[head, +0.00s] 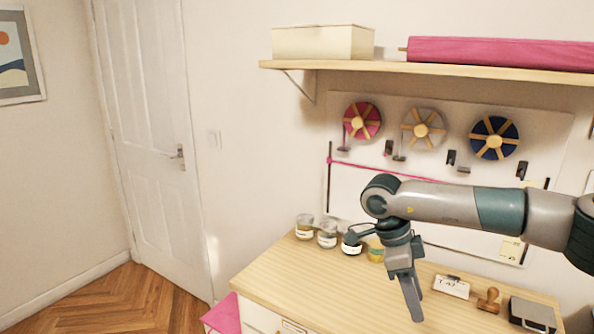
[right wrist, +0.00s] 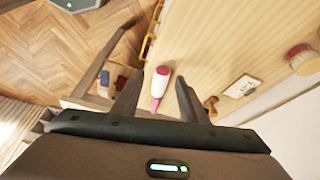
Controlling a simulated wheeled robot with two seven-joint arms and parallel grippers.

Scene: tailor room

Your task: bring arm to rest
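My right arm reaches in from the right in the head view, bent at the elbow, with my right gripper (head: 414,300) hanging down over the wooden worktop (head: 275,272). In the right wrist view, the two dark fingers of the right gripper (right wrist: 158,98) stand apart with nothing held between them. A small white and pink bottle (right wrist: 161,82) shows in the gap, on the worktop beyond the fingertips. The bottle is not visible in the head view. My left gripper is in neither view.
Glass jars (head: 327,234) line the worktop's back edge. A small card (head: 451,286), a wooden stamp (head: 489,300) and a dark-topped box (head: 533,315) stand at the right. A shelf (head: 430,69) and ribbon spools (head: 422,129) are on the wall behind. Open floor (head: 120,300) lies left.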

